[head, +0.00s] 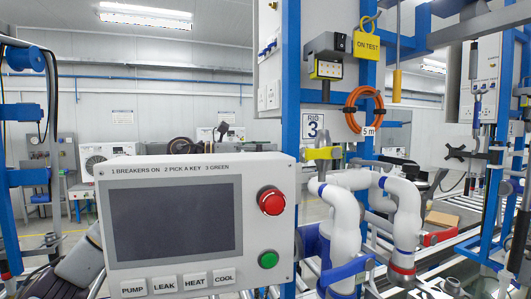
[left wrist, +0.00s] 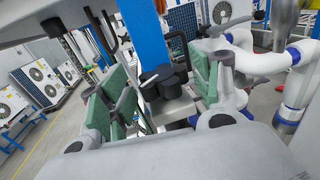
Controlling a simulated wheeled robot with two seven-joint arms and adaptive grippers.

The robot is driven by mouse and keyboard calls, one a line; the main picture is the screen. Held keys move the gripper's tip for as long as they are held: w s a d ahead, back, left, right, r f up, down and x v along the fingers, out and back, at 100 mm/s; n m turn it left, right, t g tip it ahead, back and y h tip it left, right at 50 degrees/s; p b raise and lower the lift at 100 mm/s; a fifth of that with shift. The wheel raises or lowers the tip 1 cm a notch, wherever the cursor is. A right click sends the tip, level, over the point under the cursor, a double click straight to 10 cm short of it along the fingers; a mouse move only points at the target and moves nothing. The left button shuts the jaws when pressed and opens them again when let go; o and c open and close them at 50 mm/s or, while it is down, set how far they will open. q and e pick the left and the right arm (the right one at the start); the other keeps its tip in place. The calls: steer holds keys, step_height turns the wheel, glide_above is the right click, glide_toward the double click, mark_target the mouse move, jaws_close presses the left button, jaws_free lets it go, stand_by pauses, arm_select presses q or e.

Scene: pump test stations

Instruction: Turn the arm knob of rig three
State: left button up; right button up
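The black lobed knob (left wrist: 172,84) shows in the left wrist view, in front of a blue post. My left gripper (left wrist: 160,92) is open, with a green-padded finger on each side of this knob. Gaps show between pads and knob, and I cannot tell whether either pad touches it. In the head view the grey arm link at the lower left, likely mine, passes behind the control panel (head: 170,220). The panel hides the gripper and knob there. My right gripper is not in view.
The panel carries a dark screen, a red button (head: 271,200) and a green button (head: 268,259). White pipes (head: 345,215) with blue rings stand close to its right, and also right of the gripper in the left wrist view (left wrist: 262,62). Blue posts frame the rig.

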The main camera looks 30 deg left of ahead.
arm_select(q)
steer(key=c, duration=0.7)
